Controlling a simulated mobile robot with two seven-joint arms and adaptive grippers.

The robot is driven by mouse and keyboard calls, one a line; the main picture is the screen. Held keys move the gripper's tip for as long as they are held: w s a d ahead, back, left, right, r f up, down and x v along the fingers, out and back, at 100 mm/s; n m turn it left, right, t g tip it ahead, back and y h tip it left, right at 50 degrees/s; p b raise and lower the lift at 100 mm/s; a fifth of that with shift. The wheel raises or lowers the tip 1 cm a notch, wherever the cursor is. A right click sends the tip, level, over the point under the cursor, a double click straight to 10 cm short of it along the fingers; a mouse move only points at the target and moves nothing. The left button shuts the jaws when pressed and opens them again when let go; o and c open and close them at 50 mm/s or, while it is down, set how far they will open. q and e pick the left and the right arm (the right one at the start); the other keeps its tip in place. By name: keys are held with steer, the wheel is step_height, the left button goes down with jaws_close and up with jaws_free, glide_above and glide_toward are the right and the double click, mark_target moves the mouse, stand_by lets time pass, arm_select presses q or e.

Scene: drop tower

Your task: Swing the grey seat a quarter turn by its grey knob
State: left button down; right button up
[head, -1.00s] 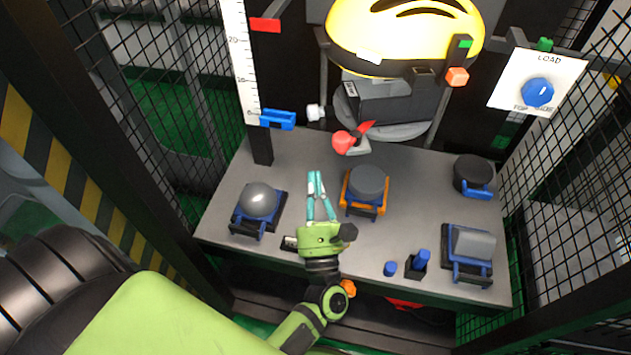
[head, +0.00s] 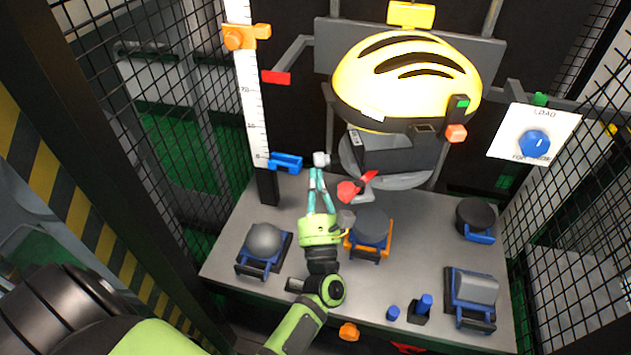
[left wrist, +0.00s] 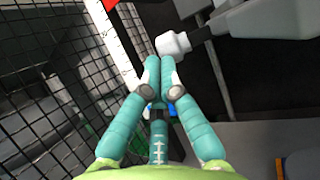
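The grey seat (head: 405,181) is a round grey plate under the yellow helmet (head: 410,85) in the head view. Its light grey knob (head: 321,159) sticks out at the left. The knob (left wrist: 172,44) also shows large in the left wrist view, on a dark stem from the grey seat (left wrist: 258,20). My left gripper (head: 316,173) is just in front of the knob and below it in the head view. Its teal fingertips (left wrist: 160,66) are together with nothing between them. I cannot tell whether they touch the knob. My right gripper is out of view.
A red knob (head: 347,191) stands close right of my left gripper. A blue bracket (head: 285,162) is close on the left, by the white scale (head: 250,110). The grey table (head: 226,262) carries a grey dome (head: 264,240), a dark cylinder (head: 371,224) and other blocks.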

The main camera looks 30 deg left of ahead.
arm_select(q)
steer(key=w+a+m+t+h+b, duration=0.3)
steer(key=w+a+m+h+b, duration=0.1)
steer(key=h, duration=0.4)
steer(key=shift+w+a+m+t+h+b, duration=0.15)
steer(key=shift+w+m+t+h+b, duration=0.2)
steer(key=shift+w+b, duration=0.25)
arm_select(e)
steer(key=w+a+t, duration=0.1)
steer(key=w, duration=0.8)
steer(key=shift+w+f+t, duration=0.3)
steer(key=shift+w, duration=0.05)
